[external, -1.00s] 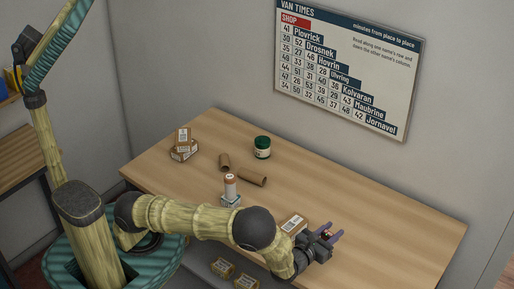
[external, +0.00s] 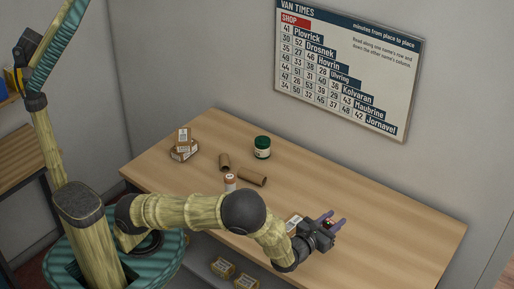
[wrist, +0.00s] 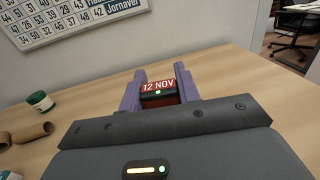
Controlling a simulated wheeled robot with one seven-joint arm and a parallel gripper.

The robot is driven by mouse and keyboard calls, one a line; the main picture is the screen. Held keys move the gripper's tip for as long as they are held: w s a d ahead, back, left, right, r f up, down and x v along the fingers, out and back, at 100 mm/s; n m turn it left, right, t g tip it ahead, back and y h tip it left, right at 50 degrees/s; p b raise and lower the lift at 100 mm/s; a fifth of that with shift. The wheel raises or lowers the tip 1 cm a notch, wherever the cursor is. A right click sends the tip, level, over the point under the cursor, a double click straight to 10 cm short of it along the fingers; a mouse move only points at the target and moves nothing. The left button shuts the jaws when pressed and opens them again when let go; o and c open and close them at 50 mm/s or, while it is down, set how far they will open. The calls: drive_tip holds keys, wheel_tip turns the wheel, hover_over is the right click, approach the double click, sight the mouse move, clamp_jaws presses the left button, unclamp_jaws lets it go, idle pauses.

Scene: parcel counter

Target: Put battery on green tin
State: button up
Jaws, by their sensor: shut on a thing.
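The battery (external: 328,223) is a dark block with a red label. The green tin (external: 262,147) stands upright at the back middle, with a green lid and a pale label. It also shows at the left of the wrist view (wrist: 40,101), well apart from my gripper.
Two brown cardboard tubes (external: 252,176) (external: 224,161) lie before the tin. A white cylinder with a brown top (external: 230,182) is partly hidden behind my arm. Small boxes (external: 183,145) are stacked at the left; another box (external: 293,222) is beside my wrist. The counter's right side (external: 400,220) is clear.

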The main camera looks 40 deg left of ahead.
drive_tip(key=w+a+r+n+g+y+b, duration=0.1)
drive_tip(key=w+a+n+y+b, duration=0.3)
drive_tip(key=w+a, duration=0.6)
drive_tip(key=w+a+r+n+y+b, duration=0.15)
drive_tip(key=w+a+y, duration=0.35)
drive_tip(key=w+a, duration=0.55)
drive_tip(key=w+a+r+n+g+y, duration=0.1)
drive_tip(key=w+a+y, duration=0.1)
drive_tip(key=a, duration=0.7)
drive_tip(key=w+a+r+n+g+y+b, duration=0.1)
drive_tip(key=w+a+r+n+y, duration=0.1)
drive_tip(key=a, duration=0.7)
drive_tip(key=w+a+r+n+g+y+b, duration=0.1)
drive_tip(key=w+a+r+n+g+y, duration=0.1)
drive_tip(key=a, duration=0.6)
drive_tip(key=shift+w+a, duration=0.4)
drive_tip(key=shift+w, duration=0.15)
drive_tip(key=shift+f, duration=3.1)
